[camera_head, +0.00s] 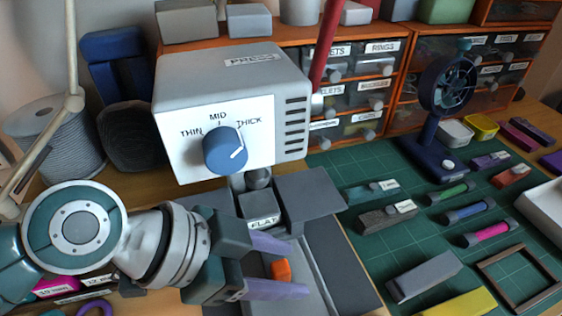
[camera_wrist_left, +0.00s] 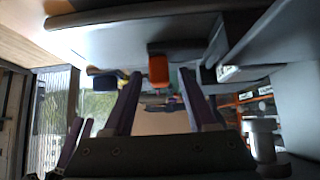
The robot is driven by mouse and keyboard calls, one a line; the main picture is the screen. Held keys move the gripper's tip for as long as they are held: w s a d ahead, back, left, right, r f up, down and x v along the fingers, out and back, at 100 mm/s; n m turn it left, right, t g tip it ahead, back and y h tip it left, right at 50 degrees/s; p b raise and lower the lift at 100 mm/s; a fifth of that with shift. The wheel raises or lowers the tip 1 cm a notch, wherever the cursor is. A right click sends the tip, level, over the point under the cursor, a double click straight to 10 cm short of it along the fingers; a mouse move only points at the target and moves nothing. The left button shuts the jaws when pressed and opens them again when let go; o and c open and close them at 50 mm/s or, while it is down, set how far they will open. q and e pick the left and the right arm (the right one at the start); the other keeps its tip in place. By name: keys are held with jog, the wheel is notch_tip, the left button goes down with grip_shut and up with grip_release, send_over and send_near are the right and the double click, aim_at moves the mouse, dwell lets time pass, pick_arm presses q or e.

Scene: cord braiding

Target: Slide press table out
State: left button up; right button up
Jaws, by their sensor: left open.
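The grey press table (camera_head: 318,262) lies below, partly hidden by my gripper. An orange tab (camera_head: 280,270) shows there, and also in the left wrist view (camera_wrist_left: 158,68). My left gripper (camera_head: 290,267) is open, its two purple fingers on either side of the orange tab. I cannot tell whether they touch it. In the left wrist view the tab is ahead, between the fingertips (camera_wrist_left: 160,95). My right gripper is out of view.
A green cutting mat (camera_head: 350,160) to the right holds several coloured rods, a yellow block (camera_head: 459,304) and a wooden frame (camera_head: 518,277). A dark blue fan (camera_head: 446,85) stands behind. Orange drawer cabinets (camera_head: 370,75) line the back. A cord spool (camera_head: 58,140) stands at left.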

pick_arm(q)
grip_shut()
dwell(0.5)
jog(key=shift+s, duration=0.1)
jog(key=s+p, duration=0.1)
jog(key=s+d+p, duration=0.1)
jog(key=s, duration=0.1)
jog(key=s+p, duration=0.1)
jog(key=s, duration=0.1)
jog(key=shift+d+r+p, duration=0.3)
jog(key=s, duration=0.2)
jog(key=s+d+p, duration=0.1)
jog(key=s, duration=0.1)
jog(key=s+d+p, duration=0.1)
jog(key=s, duration=0.2)
jog(key=shift+d+f, duration=0.15)
jog(key=shift+f, duration=0.05)
jog(key=shift+s+d+f, duration=0.1)
jog(key=shift+s, duration=0.05)
